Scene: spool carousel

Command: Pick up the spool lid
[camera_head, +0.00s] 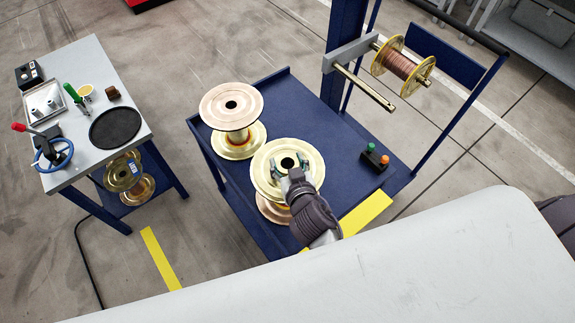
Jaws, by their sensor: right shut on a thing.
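A pale gold round disc, which I take for the spool lid (265,186), is at the top of the nearer spool (273,210) on the blue cart. It has a dark hole in its middle. I cannot tell whether it touches the spool below. My right gripper (289,168) comes from the front and is over the disc, its fingers on either side of the central hole. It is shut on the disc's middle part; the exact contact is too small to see. My left gripper is not in view.
A second spool (232,105) stands behind on the blue cart (283,90). A copper-wire spool (400,66) hangs on a rod at upper right. A button box (375,159) sits at the cart's right. A grey side table (85,62) with tools stands left.

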